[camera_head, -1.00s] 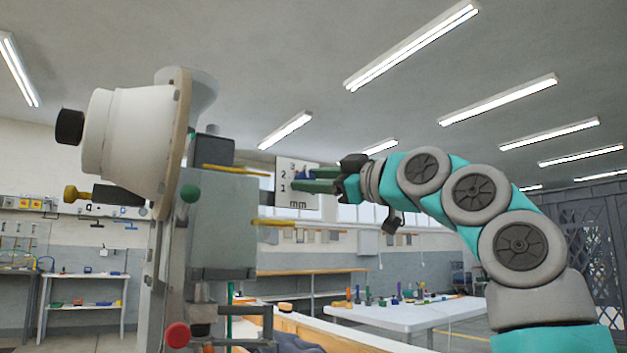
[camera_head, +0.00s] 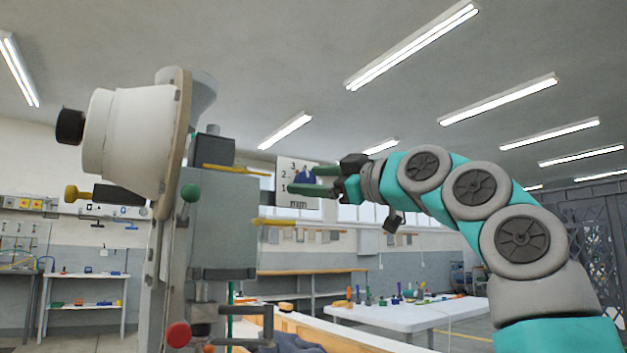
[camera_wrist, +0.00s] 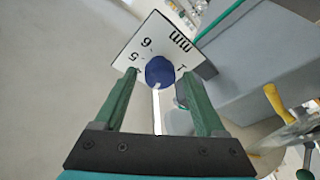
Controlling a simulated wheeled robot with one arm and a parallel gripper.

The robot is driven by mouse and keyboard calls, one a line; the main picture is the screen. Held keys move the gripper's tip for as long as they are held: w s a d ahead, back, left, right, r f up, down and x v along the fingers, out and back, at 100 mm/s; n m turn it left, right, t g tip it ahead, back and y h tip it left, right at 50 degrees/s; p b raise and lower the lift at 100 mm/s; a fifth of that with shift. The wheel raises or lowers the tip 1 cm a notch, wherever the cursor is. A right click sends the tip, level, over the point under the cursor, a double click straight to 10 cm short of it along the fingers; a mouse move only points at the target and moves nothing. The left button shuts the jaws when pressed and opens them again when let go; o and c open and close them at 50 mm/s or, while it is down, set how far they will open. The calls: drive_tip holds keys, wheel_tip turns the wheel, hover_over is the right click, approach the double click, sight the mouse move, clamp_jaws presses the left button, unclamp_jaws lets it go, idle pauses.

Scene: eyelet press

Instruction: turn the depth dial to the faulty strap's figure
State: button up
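The blue depth dial (camera_head: 305,178) sits on a white plate (camera_head: 284,166) marked 1, 2, 3 and mm, at the right side of the grey press head. My gripper (camera_head: 318,181) is open at the dial. In the wrist view its green fingers (camera_wrist: 160,78) stand on either side of the dial, with small gaps. Whether the fingertips reach past its face is unclear. No strap can be made out as the faulty one.
The grey press body (camera_head: 222,220) is close left of the plate, with yellow levers (camera_head: 235,170) and a red knob (camera_head: 178,334). A white table (camera_head: 405,313) with several small items stands behind.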

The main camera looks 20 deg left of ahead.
drive_tip(key=b+v, duration=0.3)
drive_tip(key=v, duration=0.5)
idle(0.4)
